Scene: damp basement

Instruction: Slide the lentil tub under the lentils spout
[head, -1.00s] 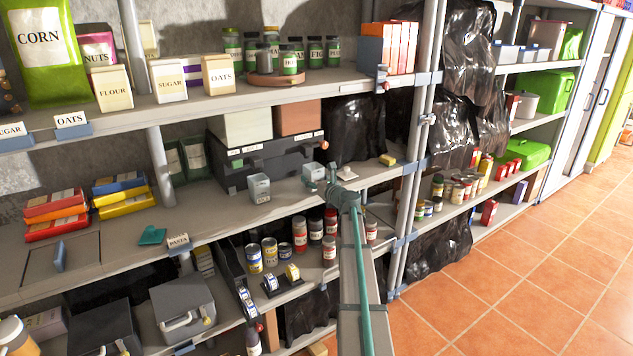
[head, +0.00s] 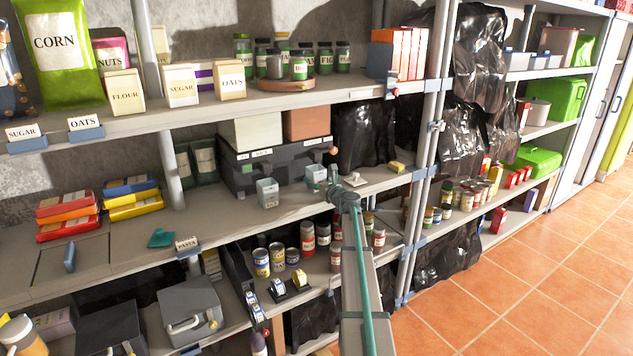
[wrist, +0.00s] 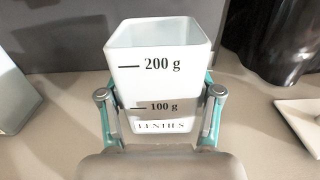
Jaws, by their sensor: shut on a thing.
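The lentil tub (wrist: 158,75) is a white, open-topped square cup with 200 g and 100 g marks and a LENTILS label. It stands upright between the fingers of my gripper (wrist: 158,120), which is shut on it low down. The visible upper inside is bare; its bottom is hidden. In the head view the tub (head: 316,177) is on the middle shelf, in front of the right part of the dark dispenser box (head: 235,180). My gripper (head: 330,188) is at its right. The box's labels are too small to read, and I cannot make out the lentils spout.
A second pale tub (head: 267,193) stands to the left on the shelf and shows at the wrist view's left edge (wrist: 14,95). To the right are a small white plate (head: 353,180), a yellow block (head: 396,168) and a black plastic sheet (head: 362,135). Shelf is bare between the tubs.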

